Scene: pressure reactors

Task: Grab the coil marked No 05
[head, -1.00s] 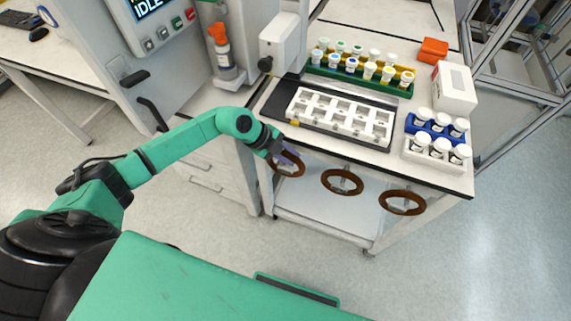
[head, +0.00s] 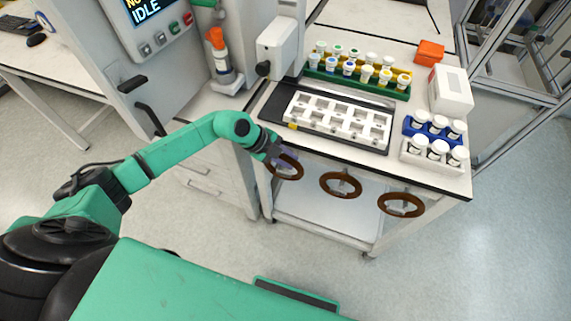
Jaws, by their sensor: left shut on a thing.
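Three brown ring-shaped coils hang in a row along the front of the bench: a left coil (head: 298,173), a middle coil (head: 341,194) and a right coil (head: 400,212). Their number marks are too small to read, so I cannot tell which is No 05. My left gripper (head: 281,158) is at the left coil and shut on its upper left part; the fingers are partly hidden by the wrist. The left coil still sits in line with the other two. My right gripper is not in view.
The bench top (head: 440,180) above the coils holds a white slotted rack (head: 340,121), a green rack (head: 350,80) of capped vials, and blue and white racks of white-capped jars (head: 438,149). A dispenser bottle (head: 220,62) stands at the left. Floor in front is clear.

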